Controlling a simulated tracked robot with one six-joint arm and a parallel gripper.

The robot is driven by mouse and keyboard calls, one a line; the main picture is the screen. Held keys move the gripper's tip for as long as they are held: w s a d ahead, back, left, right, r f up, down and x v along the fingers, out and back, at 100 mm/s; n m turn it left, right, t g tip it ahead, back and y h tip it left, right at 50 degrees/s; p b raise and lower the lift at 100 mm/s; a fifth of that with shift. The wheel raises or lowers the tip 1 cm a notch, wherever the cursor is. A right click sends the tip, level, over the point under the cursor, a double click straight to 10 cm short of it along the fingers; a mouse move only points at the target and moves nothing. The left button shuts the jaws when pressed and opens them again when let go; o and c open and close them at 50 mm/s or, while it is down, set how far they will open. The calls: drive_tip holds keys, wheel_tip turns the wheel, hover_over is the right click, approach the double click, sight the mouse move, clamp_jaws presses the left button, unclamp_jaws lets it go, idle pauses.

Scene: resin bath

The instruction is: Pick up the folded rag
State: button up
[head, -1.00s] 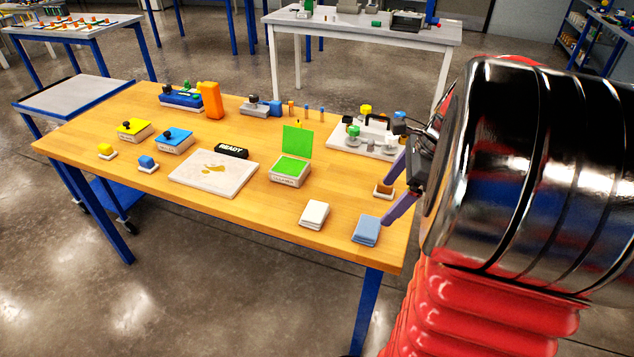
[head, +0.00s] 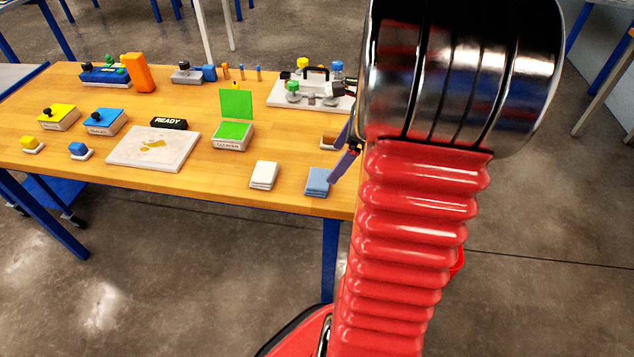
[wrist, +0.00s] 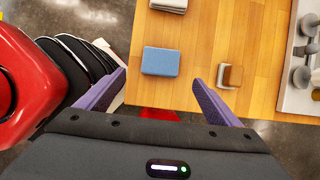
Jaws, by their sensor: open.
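A blue folded cloth (head: 317,181) lies flat near the front right corner of the table. A white folded cloth (head: 264,175) lies to its left; I cannot tell from looks alone which is called the rag. In the wrist view the blue cloth (wrist: 161,61) sits ahead between my purple fingers, and the white cloth (wrist: 169,5) is cut off at the top edge. My gripper (head: 339,156) is open and empty, beside and apparently above the blue cloth. The red arm and its silver link hide the table's right end in the head view.
A brown block on a pale base (wrist: 231,76) lies right of the blue cloth, close to my right finger. A grey fixture tray (head: 292,103) stands behind. A green-topped box (head: 232,134) and a white plate (head: 150,149) lie left. The table edge is close.

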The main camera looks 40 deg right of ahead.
sight(323, 178)
drive_tip(key=shift+x, duration=1.75)
drive_tip(key=shift+f, duration=0.15)
drive_tip(key=shift+x, duration=2.5)
drive_tip(key=shift+w, duration=0.1)
drive_tip(key=shift+c, duration=0.5)
drive_tip(key=c, duration=1)
